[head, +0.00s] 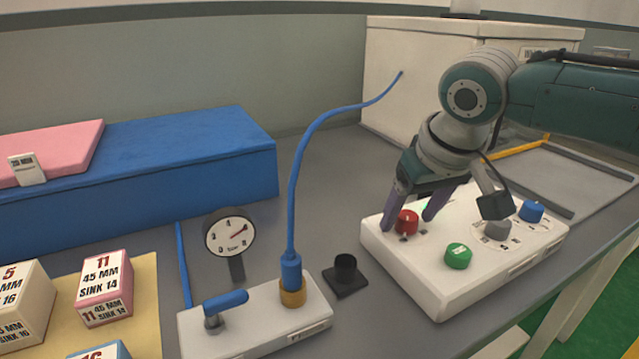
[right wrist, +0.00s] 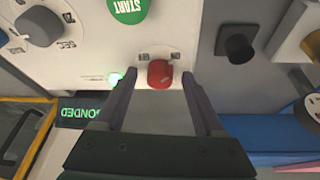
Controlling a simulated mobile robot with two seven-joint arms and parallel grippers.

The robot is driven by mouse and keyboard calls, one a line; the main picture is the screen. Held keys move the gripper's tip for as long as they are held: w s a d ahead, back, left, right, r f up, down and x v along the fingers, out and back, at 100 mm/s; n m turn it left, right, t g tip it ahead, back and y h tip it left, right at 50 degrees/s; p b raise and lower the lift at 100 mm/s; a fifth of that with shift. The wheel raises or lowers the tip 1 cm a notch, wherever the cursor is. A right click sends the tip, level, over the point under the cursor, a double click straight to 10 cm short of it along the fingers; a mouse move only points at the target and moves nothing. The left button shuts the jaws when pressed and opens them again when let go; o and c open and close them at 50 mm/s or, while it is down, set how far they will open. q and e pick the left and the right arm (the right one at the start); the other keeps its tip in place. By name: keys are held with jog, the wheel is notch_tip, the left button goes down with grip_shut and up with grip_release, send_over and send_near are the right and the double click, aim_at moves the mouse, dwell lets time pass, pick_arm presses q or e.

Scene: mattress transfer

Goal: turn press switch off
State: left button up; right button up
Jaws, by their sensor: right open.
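A red knob (head: 407,222) stands on the white control box (head: 440,293) at the right of the head view. It also shows in the right wrist view (right wrist: 160,73), with small labels beside it. My right gripper (head: 410,218) is open and points down at the red knob. Its two fingers stand on either side of the knob, with gaps visible in the wrist view, so it is not gripped. A small green light (right wrist: 115,79) glows beside the knob. My left gripper is not in view.
The box also carries a green START button (head: 458,256), a grey dial (head: 497,229) and a blue knob (head: 531,211). To the left are a black socket (head: 345,275), a valve block (head: 255,320) with a blue hose, a gauge (head: 230,236) and labelled blocks (head: 105,287).

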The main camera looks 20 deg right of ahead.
jog(key=shift+c, duration=0.3)
grip_shut()
